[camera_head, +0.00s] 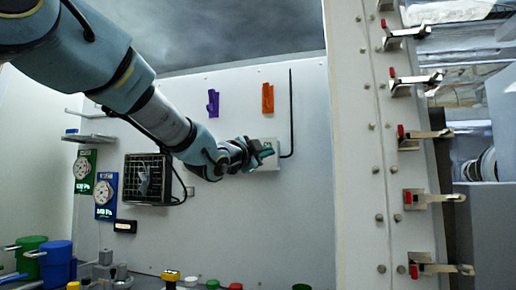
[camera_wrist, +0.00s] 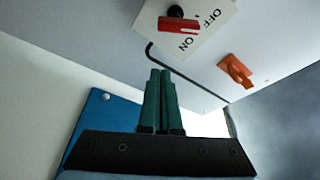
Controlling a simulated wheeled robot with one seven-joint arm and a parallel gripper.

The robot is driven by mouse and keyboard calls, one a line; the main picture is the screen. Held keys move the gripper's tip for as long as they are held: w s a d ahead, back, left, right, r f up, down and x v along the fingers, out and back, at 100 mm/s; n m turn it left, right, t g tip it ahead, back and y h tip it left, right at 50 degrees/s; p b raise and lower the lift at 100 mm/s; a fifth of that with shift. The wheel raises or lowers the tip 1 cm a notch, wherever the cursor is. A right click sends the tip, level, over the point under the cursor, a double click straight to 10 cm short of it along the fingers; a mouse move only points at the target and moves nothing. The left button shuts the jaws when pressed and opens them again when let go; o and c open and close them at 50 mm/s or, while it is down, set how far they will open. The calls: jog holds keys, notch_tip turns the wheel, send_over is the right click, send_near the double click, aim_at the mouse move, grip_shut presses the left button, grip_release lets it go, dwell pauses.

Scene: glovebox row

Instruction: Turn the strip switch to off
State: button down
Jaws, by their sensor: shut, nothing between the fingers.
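The switch is a white plate (camera_wrist: 218,35) lettered OFF and ON, with a red handle (camera_wrist: 179,25) and a round black knob (camera_wrist: 175,11) at the top of the wrist view. The handle lies beside the lettering; I cannot tell which word it points to. In the head view the plate (camera_head: 269,166) shows on the back wall, partly hidden by my gripper (camera_head: 268,153). In the wrist view my gripper (camera_wrist: 160,72) has its green fingers together and empty. Its tips appear apart from the handle.
A black conduit (camera_head: 291,110) runs down the wall to the plate. An orange piece (camera_head: 267,98) and a purple piece (camera_head: 213,103) are on the wall above. A caged fan (camera_head: 147,178) is to the left. A post with several latches (camera_head: 408,85) stands at right.

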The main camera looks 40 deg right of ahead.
jog(key=shift+w+d+f+p, duration=0.15)
jog(key=shift+w+f+p, duration=0.15)
jog(key=shift+w, duration=0.35)
jog(key=shift+w+d+f+p, duration=0.2)
jog(key=shift+w+p, duration=0.2)
jog(key=shift+w, duration=0.2)
jog(key=shift+w+d+f+p, duration=0.15)
jog(key=shift+w+f+p, duration=0.15)
jog(key=shift+w, duration=0.35)
